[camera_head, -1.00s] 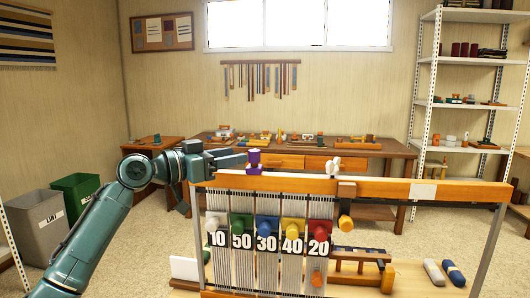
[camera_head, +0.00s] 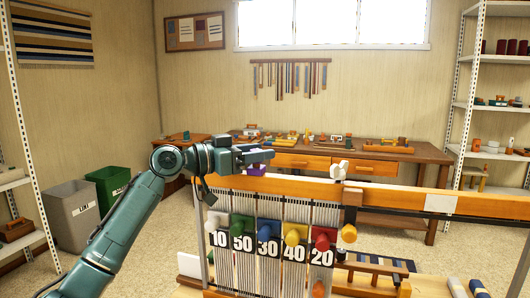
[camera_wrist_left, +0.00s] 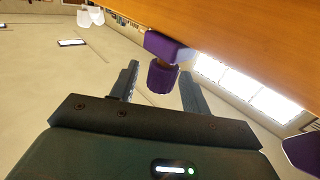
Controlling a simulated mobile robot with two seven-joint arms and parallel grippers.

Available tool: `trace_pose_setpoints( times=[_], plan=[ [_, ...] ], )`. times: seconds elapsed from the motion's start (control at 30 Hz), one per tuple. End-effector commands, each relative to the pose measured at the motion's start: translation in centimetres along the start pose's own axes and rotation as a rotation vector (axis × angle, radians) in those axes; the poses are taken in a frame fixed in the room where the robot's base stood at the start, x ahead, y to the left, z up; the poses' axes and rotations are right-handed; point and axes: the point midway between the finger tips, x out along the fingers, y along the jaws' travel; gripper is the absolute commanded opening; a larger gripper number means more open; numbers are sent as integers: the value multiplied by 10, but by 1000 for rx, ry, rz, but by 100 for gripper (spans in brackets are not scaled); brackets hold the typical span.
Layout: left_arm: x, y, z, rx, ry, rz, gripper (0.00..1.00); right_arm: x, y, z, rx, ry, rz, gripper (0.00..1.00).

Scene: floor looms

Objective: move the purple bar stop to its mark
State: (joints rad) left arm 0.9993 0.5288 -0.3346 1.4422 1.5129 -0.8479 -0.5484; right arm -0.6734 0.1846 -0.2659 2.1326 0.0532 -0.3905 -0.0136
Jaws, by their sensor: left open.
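The purple bar stop (camera_head: 256,171) sits on the wooden top bar (camera_head: 400,196) of the loom, near the bar's left end. In the head view its upper knob is hidden behind my left gripper (camera_head: 262,156). In the left wrist view the purple stop (camera_wrist_left: 163,78) shows its block against the bar and its round knob between the two fingers. My left gripper is open around the knob, with gaps on both sides. A pale white patch (camera_head: 441,204) marks the bar farther right. My right gripper is not in view.
A white knobbed piece (camera_head: 340,170) stands on the bar between the purple stop and the pale patch. Numbered weights with coloured knobs (camera_head: 268,229) hang below. Another purple piece (camera_wrist_left: 302,150) shows at the wrist view's right edge. A workbench (camera_head: 380,154) stands behind.

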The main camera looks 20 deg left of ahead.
Motion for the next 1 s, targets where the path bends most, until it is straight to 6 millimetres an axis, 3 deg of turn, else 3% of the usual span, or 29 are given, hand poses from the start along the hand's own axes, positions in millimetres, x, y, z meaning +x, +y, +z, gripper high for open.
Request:
trace_pose_setpoints(
  times=[0.37, 0.9, 1.0],
  plan=[
    [-1, -1, 0, 0, 1, 0, 47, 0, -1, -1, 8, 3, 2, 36],
    [-1, -1, 0, 0, 1, 0, 4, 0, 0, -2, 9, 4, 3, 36],
    [-1, -1, 0, 0, 1, -1, 0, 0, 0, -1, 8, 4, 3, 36]
  ],
)
